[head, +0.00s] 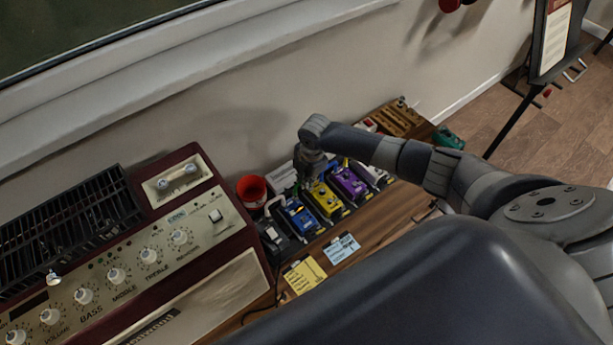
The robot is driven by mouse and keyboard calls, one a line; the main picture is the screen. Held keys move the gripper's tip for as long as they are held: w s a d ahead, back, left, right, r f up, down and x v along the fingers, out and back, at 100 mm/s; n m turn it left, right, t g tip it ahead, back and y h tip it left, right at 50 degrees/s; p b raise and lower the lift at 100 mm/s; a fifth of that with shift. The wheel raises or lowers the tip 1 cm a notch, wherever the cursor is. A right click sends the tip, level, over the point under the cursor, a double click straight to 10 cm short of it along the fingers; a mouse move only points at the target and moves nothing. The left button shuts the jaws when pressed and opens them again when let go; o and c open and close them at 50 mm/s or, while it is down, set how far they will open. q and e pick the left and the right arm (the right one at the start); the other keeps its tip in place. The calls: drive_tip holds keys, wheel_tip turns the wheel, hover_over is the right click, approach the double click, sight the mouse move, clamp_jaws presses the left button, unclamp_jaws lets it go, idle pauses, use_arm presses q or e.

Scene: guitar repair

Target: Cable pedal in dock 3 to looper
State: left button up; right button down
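A row of pedals stands on the wooden bench top: a blue pedal (299,216), a yellow pedal (327,200), a purple pedal (349,183) and a pale pedal (376,175) partly behind my arm. A dark pedal-like box (275,240) sits left of the blue one. I cannot read which is dock 3 or which is the looper. My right arm reaches in from the right, and my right gripper (306,184) points down at the back of the blue and yellow pedals. Its fingers are small and dark, so their opening and any cable between them cannot be made out. My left gripper is out of view.
A dark red amplifier (225,243) fills the left. A red cup (252,190) stands beside it, near the wall. Yellow (305,276) and blue (341,248) note cards lie in front of the pedals. A wooden block (400,121) and a green object (448,138) are at the far right end.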

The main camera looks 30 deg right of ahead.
drive_tip(key=shift+f, duration=0.25)
drive_tip(key=shift+r, duration=0.2)
idle(0.3)
drive_tip(key=shift+r+p, duration=0.6)
drive_tip(key=shift+p, duration=0.05)
drive_tip(key=c, duration=1.6)
unclamp_jaws()
drive_tip(key=shift+c, duration=0.2)
drive_tip(key=shift+o, duration=0.3)
drive_tip(key=o, duration=0.4)
drive_tip(key=shift+c, duration=0.2)
